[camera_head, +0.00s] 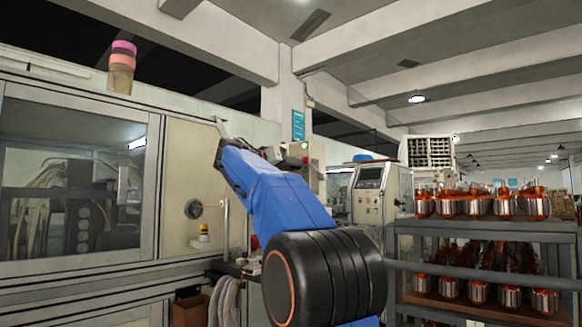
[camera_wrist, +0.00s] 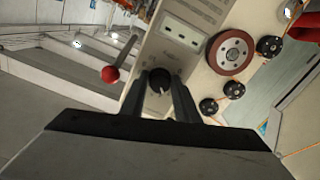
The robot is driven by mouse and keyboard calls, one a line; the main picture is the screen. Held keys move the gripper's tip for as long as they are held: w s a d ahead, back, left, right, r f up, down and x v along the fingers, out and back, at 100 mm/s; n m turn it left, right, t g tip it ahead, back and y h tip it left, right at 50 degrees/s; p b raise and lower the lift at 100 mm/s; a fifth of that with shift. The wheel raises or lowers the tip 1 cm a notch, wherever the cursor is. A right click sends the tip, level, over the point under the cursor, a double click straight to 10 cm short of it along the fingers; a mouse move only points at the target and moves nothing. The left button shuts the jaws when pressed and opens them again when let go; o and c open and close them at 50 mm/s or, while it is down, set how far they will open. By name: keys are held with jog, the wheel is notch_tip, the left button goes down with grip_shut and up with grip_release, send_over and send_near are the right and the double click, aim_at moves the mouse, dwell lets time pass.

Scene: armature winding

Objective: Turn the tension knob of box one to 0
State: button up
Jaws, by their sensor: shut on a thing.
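In the wrist view, a dark round knob (camera_wrist: 159,84) sits on a beige panel (camera_wrist: 175,56). My gripper (camera_wrist: 163,90) has its two dark fingers on either side of this knob and is shut on it. The knob's scale and pointer reading are too small to make out, and the fingers hide part of it. In the head view my blue arm reaches up toward the machines, and I cannot make out the gripper or the knob there.
A red ball-ended lever (camera_wrist: 111,74) stands close left of the fingers in the wrist view. A reddish wheel (camera_wrist: 231,52) and several black knobs (camera_wrist: 234,89) lie to the right. In the head view, a rack (camera_head: 480,228) with copper armatures stands at right.

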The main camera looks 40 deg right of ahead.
jog(key=shift+r+n, duration=0.1)
jog(key=shift+n, duration=8.9)
jog(key=o, duration=1)
jog(key=shift+o, duration=0.2)
jog(key=s+a, duration=0.1)
jog(key=a, duration=1.6)
jog(key=shift+s+a, duration=0.2)
jog(key=shift+s, duration=0.05)
